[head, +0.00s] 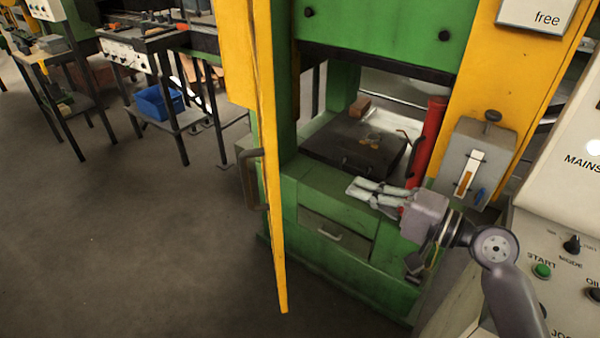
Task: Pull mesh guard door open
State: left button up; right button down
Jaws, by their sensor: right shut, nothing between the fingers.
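The yellow guard door (268,150) shows nearly edge-on at the left of the green press opening. It stands swung outward from the frame, so its mesh face is not visible. A grey bar handle (246,180) sits on the door's left side. My right gripper (360,190) is shut and empty in front of the opening, over the green front ledge. It is to the right of the door and apart from it. My left gripper is not in view.
The press (335,200) holds a dark plate (350,143) with small items. A red cylinder (428,140) stands at the opening's right. A control panel (560,270) fills the lower right. Benches and a blue bin (158,103) stand at the back left. The floor left of the door is clear.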

jog(key=s+a+p+x, duration=0.1)
jog(key=p+x, duration=0.4)
jog(key=x, duration=0.8)
jog(key=shift+s+a+r, duration=0.3)
jog(key=shift+s+r, duration=0.05)
jog(key=shift+s, duration=0.35)
